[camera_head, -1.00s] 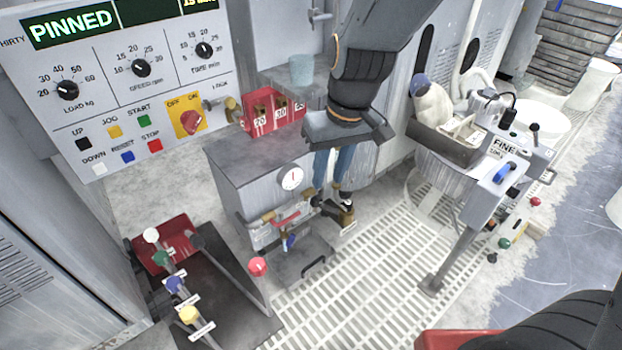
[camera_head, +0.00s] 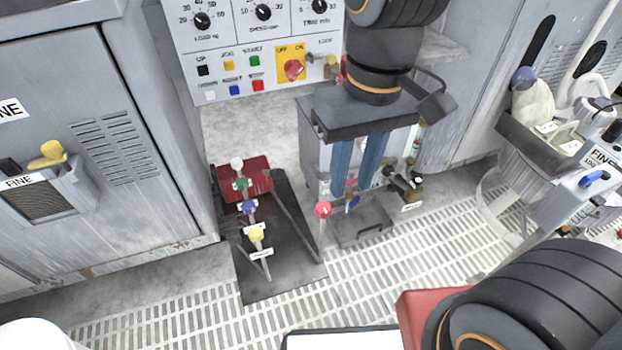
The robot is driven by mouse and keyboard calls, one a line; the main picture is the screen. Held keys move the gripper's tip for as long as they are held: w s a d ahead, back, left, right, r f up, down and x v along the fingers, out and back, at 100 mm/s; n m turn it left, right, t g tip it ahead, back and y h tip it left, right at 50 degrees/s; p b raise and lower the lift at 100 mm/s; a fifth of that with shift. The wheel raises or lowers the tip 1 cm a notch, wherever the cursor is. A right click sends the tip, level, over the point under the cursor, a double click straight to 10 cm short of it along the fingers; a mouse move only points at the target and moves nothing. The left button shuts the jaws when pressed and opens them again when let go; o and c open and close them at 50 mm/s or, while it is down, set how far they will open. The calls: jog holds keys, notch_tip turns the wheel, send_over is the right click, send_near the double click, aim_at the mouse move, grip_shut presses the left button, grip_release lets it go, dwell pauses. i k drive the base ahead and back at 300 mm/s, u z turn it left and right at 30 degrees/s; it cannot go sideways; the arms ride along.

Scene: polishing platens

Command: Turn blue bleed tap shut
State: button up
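The blue bleed tap (camera_head: 353,203) is a small blue handle low on the front of the grey cabinet. A bit of red handle (camera_head: 351,183) shows just above it. My gripper (camera_head: 352,190) points down in front of the cabinet, with its two blue fingers apart and nothing seen between them but the background. The blue tap shows just below and between the fingertips. I cannot tell whether they touch it. The gauge seen earlier is hidden behind my gripper.
A dark stand (camera_head: 285,285) with white, green, blue and yellow knobs is at left of the cabinet. A red knob (camera_head: 323,209) stands close left of the fingers. A brass fitting (camera_head: 408,190) sits close right. Grated floor (camera_head: 440,250) is open in front.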

aim_at(356, 200)
jog(key=u, duration=2)
jog(key=k, duration=1.25)
jog(key=z, duration=1.95)
